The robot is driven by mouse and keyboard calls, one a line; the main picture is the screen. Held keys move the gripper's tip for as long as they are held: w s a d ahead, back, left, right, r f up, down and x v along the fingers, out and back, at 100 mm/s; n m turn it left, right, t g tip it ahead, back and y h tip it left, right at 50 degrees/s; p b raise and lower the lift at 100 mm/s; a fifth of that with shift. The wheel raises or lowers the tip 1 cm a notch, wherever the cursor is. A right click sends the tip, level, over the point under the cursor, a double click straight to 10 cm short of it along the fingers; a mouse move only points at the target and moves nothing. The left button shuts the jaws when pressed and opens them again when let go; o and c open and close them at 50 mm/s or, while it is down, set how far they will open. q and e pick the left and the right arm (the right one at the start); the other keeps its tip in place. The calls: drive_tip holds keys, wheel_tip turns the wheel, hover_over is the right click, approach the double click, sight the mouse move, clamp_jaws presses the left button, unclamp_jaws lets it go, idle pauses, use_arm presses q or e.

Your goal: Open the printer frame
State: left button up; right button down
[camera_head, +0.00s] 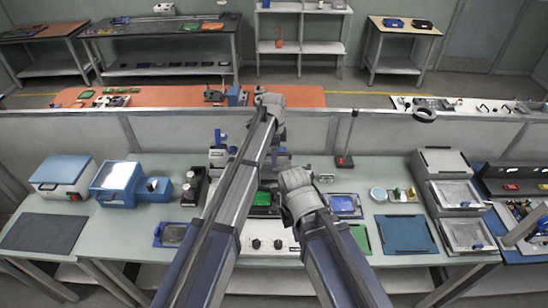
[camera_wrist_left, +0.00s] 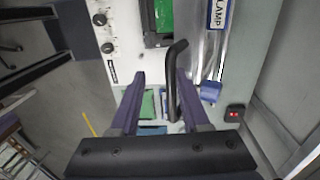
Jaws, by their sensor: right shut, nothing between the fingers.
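The white printer (camera_head: 268,243) with black knobs stands mid-table in the head view, partly hidden by my arms. A green board (camera_head: 262,199) lies in its dark bed. In the left wrist view the printer's panel (camera_wrist_left: 122,48) is at the upper left. A metallic frame (camera_wrist_left: 208,55) runs beside the bed, and a bent black handle (camera_wrist_left: 175,78) sticks out. My left gripper (camera_wrist_left: 158,82) is open, its purple fingers on either side of the handle, with a gap at the left finger. My right gripper (camera_head: 297,200) is low over the table; its fingertips are hidden.
A blue tray (camera_head: 344,205) is right of the printer. Blue-and-white boxes (camera_head: 118,182) stand at the left, grey stacked bins (camera_head: 450,195) at the right. A low partition (camera_head: 390,133) runs behind the table. A dark mat (camera_head: 43,233) lies bare at the left.

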drive_tip(key=shift+r, duration=0.1)
wheel_tip(320, 180, up, 8)
drive_tip(key=p, duration=0.7)
drive_tip(key=shift+f+p, duration=0.2)
drive_tip(key=shift+p, duration=0.2)
